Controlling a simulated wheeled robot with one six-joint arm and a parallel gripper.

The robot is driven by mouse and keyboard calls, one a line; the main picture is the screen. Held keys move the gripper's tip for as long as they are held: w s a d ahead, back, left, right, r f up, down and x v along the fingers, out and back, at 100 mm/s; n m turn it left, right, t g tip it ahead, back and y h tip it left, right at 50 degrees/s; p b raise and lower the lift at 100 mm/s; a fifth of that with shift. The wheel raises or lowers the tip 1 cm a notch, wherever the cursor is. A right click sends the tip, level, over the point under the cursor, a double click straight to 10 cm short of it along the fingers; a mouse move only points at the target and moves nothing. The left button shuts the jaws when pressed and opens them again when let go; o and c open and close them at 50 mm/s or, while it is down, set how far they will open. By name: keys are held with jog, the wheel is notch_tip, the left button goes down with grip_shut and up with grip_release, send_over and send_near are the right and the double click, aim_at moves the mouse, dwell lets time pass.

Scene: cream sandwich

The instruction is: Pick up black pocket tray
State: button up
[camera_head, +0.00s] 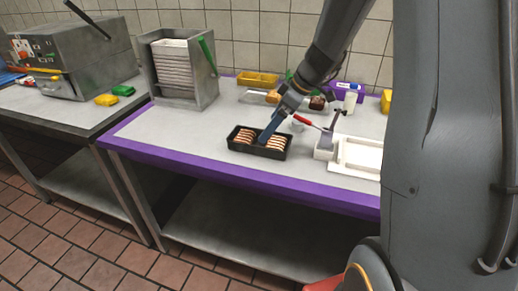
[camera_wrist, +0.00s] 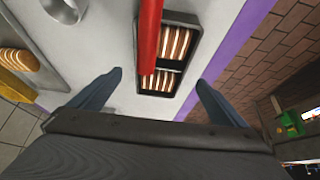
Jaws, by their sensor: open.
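The black pocket tray (camera_head: 254,151) lies on the white worktop near its purple front edge. It holds two groups of striped brown and cream pieces, split by a black divider (camera_wrist: 172,66) in the wrist view. My gripper (camera_head: 267,138) is over the tray's right part in the head view, with its blue fingers apart. In the wrist view my gripper (camera_wrist: 160,78) has one finger on each side of the tray's near end. I cannot tell whether the fingers touch the tray. A red bar (camera_wrist: 149,38) crosses in front of the tray's left side there.
A red-handled utensil (camera_head: 304,121) and a white container (camera_head: 324,152) stand to the right. A rack of stacked trays (camera_head: 180,72) stands at the back left, with a yellow bin (camera_head: 257,79) behind. The worktop left of the tray is clear.

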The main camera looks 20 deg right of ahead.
jog(key=shift+p+x, duration=1.45)
jog(key=shift+x, duration=2.45)
jog(key=shift+a, duration=0.1)
jog(key=shift+c, duration=0.3)
jog(key=c, duration=1)
